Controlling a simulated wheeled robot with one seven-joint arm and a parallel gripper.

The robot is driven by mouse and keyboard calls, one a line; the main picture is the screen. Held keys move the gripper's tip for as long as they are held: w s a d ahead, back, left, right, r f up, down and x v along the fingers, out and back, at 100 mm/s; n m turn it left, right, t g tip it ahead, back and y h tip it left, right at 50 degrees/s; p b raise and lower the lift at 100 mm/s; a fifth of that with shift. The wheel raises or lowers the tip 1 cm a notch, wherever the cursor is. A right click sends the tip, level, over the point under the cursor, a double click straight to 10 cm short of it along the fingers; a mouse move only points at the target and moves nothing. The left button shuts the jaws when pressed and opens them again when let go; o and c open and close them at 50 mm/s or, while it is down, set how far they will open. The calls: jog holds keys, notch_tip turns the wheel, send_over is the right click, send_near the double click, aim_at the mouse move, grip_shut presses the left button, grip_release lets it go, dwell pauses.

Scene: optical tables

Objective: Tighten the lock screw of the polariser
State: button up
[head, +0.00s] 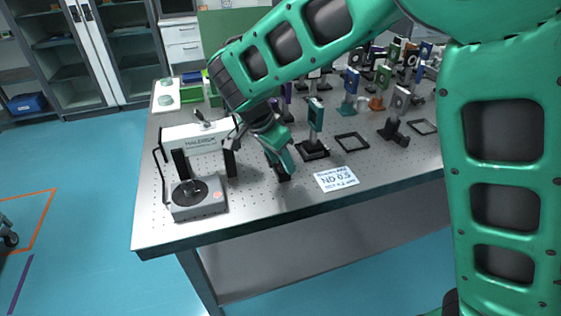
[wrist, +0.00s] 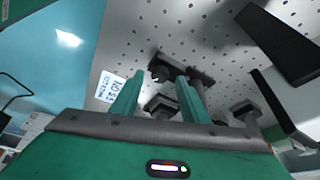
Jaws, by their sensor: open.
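My gripper (head: 281,166) is open above the front part of the perforated optical table, between the white-topped device and a written card. In the wrist view its two teal fingers (wrist: 157,95) are apart, with a dark block-like part (wrist: 160,106) showing between them. Just beyond the fingertips is a dark mount with a post (wrist: 180,68). I cannot tell which of these is the polariser, and its lock screw is not clearly visible. In the head view a dark piece (head: 283,178) shows under the fingertips, mostly hidden by the gripper.
A teal-faced mount (head: 316,115) stands just right of my gripper. The handwritten card (head: 336,179) lies near the table's front edge. The white-topped device (head: 195,195) stands at left. Several optical mounts (head: 384,78) crowd the back right. The front-left table surface (head: 160,235) is bare.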

jog(key=shift+w+d+f, duration=0.15)
jog(key=shift+f, duration=0.35)
grip_shut()
